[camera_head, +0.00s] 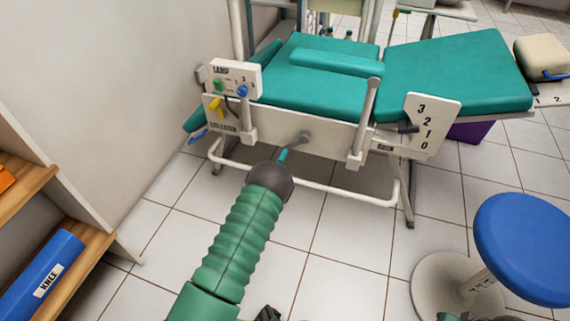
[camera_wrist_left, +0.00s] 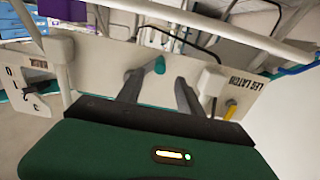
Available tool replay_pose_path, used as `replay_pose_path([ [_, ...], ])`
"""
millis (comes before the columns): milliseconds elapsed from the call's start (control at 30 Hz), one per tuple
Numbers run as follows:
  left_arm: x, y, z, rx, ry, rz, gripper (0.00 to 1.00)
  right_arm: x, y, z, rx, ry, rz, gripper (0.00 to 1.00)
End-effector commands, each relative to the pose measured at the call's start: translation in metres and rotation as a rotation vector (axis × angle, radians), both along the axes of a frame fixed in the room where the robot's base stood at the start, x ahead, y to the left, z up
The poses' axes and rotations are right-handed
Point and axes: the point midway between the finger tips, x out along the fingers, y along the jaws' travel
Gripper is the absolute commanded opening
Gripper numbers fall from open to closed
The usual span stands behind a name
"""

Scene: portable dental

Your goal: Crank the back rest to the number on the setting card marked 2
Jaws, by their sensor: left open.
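The teal dental chair (camera_head: 320,72) has its back rest (camera_head: 455,72) sloping up to the right. A white number plate (camera_head: 436,108) reads 3, 2, 1, 0 downward, with a dark pointer (camera_head: 407,128) near the 1. It also shows at the left of the wrist view (camera_wrist_left: 32,92). A grey crank arm (camera_head: 300,138) sits on the side panel, with a teal handle (camera_head: 283,155) beyond my left wrist. In the wrist view the open left gripper (camera_wrist_left: 158,88) has its fingers either side of the teal handle end (camera_wrist_left: 160,65), apart from it.
A LAMP box (camera_head: 234,78) with green and blue knobs stands on the chair's left. A yellow lever (camera_head: 214,106) hangs below it. A white rail (camera_head: 300,187) runs low in front. A blue stool (camera_head: 524,245) stands at right; shelves with a blue KNEE binder (camera_head: 42,277) at left.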

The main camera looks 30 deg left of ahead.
Motion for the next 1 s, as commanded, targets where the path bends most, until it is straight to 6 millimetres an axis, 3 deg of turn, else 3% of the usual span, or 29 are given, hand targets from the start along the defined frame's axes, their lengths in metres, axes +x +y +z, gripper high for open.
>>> replay_pose_path([
  [33,0.014,0.002,-0.006,0.001,-0.006,-0.002,0.43,0.000,0.000,-0.015,0.000,0.000,0.000,0.36],
  [100,0.032,0.007,-0.007,0.001,-0.005,-0.002,0.43,0.000,0.000,-0.026,0.000,0.001,0.000,0.36],
  [400,0.091,0.021,-0.004,0.001,-0.001,-0.001,0.43,0.000,0.000,-0.056,0.000,0.001,0.000,0.36],
  [767,0.099,0.023,0.000,0.000,0.002,0.000,0.43,0.000,0.000,-0.057,0.000,0.001,0.000,0.36],
  [1000,0.099,0.023,-0.001,0.000,0.002,0.000,0.12,0.000,0.000,-0.057,0.000,0.001,0.000,0.36],
])
